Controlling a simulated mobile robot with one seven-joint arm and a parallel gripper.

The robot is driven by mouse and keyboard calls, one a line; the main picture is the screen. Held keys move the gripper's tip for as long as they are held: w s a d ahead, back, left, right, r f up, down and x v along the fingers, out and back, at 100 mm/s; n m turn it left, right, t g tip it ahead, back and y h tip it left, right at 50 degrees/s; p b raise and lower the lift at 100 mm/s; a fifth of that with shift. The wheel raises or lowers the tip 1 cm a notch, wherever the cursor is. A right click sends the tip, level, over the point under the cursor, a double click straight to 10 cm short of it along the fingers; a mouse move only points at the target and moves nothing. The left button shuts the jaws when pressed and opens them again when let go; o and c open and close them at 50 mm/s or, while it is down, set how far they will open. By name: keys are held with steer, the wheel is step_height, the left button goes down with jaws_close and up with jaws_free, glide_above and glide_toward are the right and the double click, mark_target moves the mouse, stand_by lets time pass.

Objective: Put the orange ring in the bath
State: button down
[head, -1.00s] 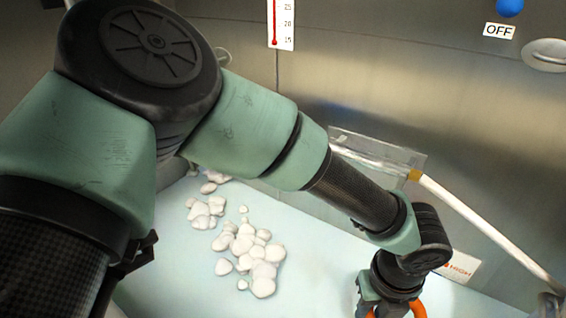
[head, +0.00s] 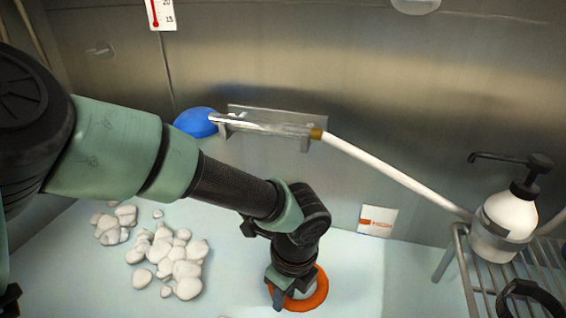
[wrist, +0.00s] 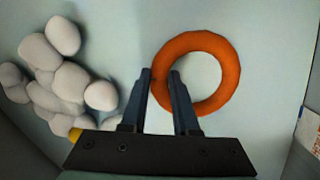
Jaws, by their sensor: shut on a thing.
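The orange ring (head: 320,288) is under my gripper (head: 290,287) in the head view, partly hidden by it. In the wrist view the ring (wrist: 222,45) lies flat to the picture, with its left band between the fingertips of my gripper (wrist: 160,72). The gripper is shut on that band. The foam also shows at the left of the wrist view (wrist: 65,80). I cannot tell whether the ring touches the bath floor.
A wire rack (head: 470,285) with a pump bottle (head: 507,218) stands at the right.

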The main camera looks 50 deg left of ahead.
steer(key=shift+f+b, duration=1.15)
steer(key=shift+f, duration=0.65)
steer(key=shift+f, duration=0.2)
steer(key=c, duration=0.7)
jaws_free()
steer(key=shift+o, duration=0.2)
steer(key=shift+r, duration=0.1)
steer(key=r+p, duration=0.2)
steer(key=r, duration=0.2)
steer(key=d+r+p, duration=0.1)
steer(key=r+p, duration=0.2)
steer(key=r, duration=0.1)
steer(key=r+p, duration=0.3)
steer(key=r, duration=0.1)
steer(key=shift+w+d, duration=0.1)
steer(key=shift+d, duration=0.15)
